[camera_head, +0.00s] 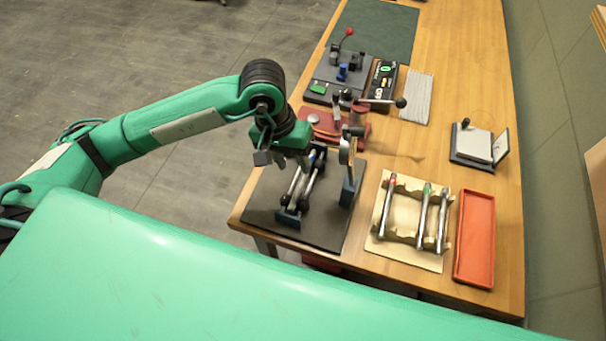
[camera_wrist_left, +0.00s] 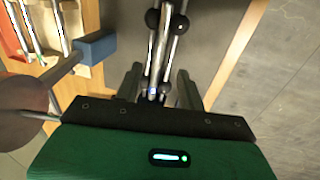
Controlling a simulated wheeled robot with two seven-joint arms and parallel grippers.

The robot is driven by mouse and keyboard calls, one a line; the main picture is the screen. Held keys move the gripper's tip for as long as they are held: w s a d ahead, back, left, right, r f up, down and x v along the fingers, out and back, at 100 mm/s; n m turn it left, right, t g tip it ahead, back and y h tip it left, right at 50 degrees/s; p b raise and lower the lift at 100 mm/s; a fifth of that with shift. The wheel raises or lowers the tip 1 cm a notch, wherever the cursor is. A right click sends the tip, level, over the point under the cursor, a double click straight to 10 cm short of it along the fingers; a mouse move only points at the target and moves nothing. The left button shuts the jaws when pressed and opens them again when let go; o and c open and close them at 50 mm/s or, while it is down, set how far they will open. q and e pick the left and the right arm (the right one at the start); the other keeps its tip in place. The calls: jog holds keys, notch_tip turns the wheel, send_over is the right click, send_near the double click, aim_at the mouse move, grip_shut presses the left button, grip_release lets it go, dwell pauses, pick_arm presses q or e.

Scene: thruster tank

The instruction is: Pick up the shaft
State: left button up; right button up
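A thin metal shaft with a blue band (camera_wrist_left: 152,91) lies along a stand with black rollers (camera_head: 290,212) on the dark mat. Other metal shafts, with red (camera_head: 386,208), green (camera_head: 423,213) and plain-looking (camera_head: 442,222) ends, lie side by side on a pale notched rack (camera_head: 403,214). My left gripper (camera_head: 271,157) is beside the far end of the roller stand in the head view. In the left wrist view its two fingers (camera_wrist_left: 158,85) are apart, with the banded shaft and a rail showing between them. I cannot tell how high they are above it. My right gripper is not in view.
An upright dial-like disc on a blue post (camera_head: 349,178) stands just right of the roller stand. Behind are a red-based tool (camera_head: 325,126) and a lever with a black knob (camera_head: 400,102). An empty red tray (camera_head: 474,240) lies right of the rack.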

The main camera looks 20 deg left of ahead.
aim_at(301, 179)
pick_arm(q)
jog(key=x, duration=0.1)
jog(key=p+x, duration=0.1)
jog(key=x, duration=0.1)
jog(key=p+x, duration=0.1)
jog(key=shift+w+d+f, duration=0.2)
jog(key=shift+w+f, duration=0.1)
jog(key=shift+f, duration=0.05)
jog(key=shift+d+f+p, duration=0.1)
jog(key=shift+f+p, duration=0.2)
jog(key=shift+f, duration=0.25)
grip_shut()
